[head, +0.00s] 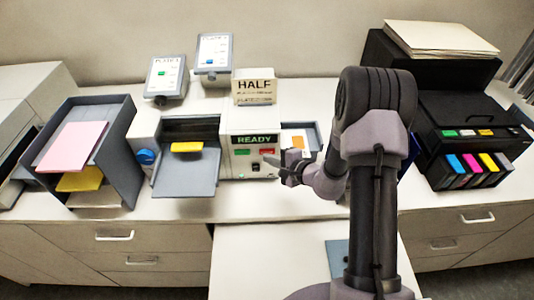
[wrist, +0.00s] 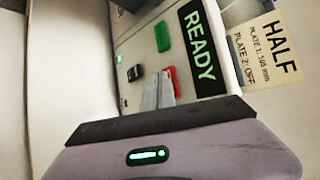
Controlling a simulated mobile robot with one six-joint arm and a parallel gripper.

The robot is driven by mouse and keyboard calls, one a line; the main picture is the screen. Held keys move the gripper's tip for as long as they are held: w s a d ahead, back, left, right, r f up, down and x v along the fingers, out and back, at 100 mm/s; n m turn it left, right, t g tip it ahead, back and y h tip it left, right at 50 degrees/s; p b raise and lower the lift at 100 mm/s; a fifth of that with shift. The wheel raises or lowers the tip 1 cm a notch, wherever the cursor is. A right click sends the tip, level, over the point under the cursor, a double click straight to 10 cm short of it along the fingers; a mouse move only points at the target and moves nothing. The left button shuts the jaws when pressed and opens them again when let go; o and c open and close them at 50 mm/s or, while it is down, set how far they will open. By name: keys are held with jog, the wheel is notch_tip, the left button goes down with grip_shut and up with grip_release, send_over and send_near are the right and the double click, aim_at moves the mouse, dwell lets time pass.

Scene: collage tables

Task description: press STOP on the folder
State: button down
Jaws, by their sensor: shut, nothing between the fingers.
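The folder (head: 232,122) is a white and grey machine with a grey feed tray at its front left. Its display (head: 255,139) reads READY in green, also in the wrist view (wrist: 198,46). Under it sit a green button (head: 242,152) and a red button (head: 267,151); no STOP lettering is readable. In the wrist view the green button (wrist: 162,37) is clear, while the red button (wrist: 174,80) is partly hidden behind my fingertips. My gripper (head: 267,160) is shut and empty, its tips at the red button; I cannot tell if they touch it.
A dark grey tray box (head: 120,150) with pink and yellow sheets is at left, a black printer (head: 465,110) at right. A black switch (wrist: 134,73) sits by the buttons.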

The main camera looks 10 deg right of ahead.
jog(key=shift+s+a, duration=0.1)
jog(key=shift+s, duration=0.35)
